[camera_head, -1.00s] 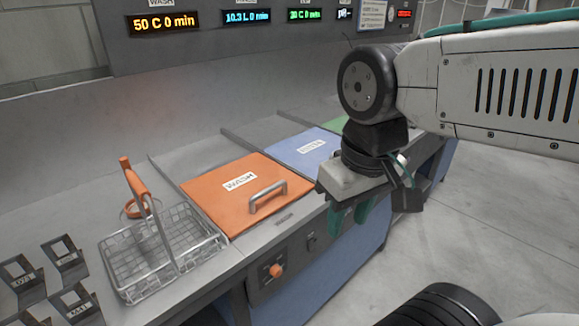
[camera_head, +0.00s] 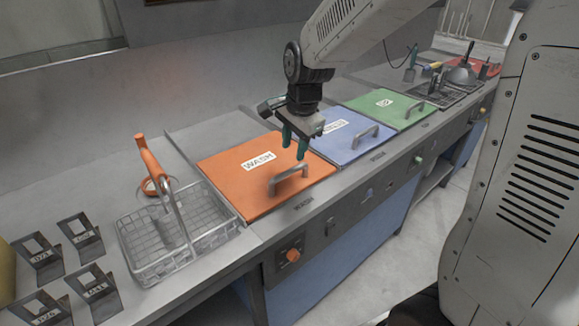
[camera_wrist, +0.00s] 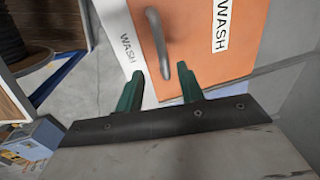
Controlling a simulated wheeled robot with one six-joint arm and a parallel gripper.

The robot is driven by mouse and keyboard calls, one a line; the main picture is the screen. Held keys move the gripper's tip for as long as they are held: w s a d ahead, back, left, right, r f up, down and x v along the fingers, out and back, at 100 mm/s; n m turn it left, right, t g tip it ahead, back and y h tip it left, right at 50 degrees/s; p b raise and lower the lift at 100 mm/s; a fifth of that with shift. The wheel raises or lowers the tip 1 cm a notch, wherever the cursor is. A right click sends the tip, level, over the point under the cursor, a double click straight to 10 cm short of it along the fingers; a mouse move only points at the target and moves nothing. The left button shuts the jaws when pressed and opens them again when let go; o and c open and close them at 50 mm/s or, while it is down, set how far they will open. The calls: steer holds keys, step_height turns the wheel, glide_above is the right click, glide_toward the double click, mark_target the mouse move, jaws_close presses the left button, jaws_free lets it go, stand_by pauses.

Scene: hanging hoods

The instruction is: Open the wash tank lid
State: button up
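The orange wash tank lid (camera_head: 225,172) lies shut and flat in the counter, with a white WASH label and a grey bar handle (camera_head: 288,178) near its front edge. In the wrist view the lid (camera_wrist: 197,30) and its handle (camera_wrist: 158,42) show just beyond my fingers. My gripper (camera_head: 293,148) hangs above the lid's right part, with its green fingers pointing down near the handle. The fingers are apart and empty in the wrist view (camera_wrist: 160,85). They do not hold the handle; whether they touch it cannot be told.
A wire basket (camera_head: 183,241) with an orange grip stands left of the lid. A blue lid (camera_head: 345,140) and a green lid (camera_head: 390,107) lie to the right. Several metal label holders (camera_head: 38,257) sit at far left. Cluttered tools stand at the far right end.

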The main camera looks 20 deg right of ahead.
mark_target(289, 171)
steer(key=f, duration=0.2)
steer(key=w+f, duration=0.1)
steer(key=f, duration=0.4)
steer(key=shift+w+a+f, duration=0.25)
steer(key=shift+w+f, duration=0.1)
steer(key=shift+f, duration=0.05)
jaws_close()
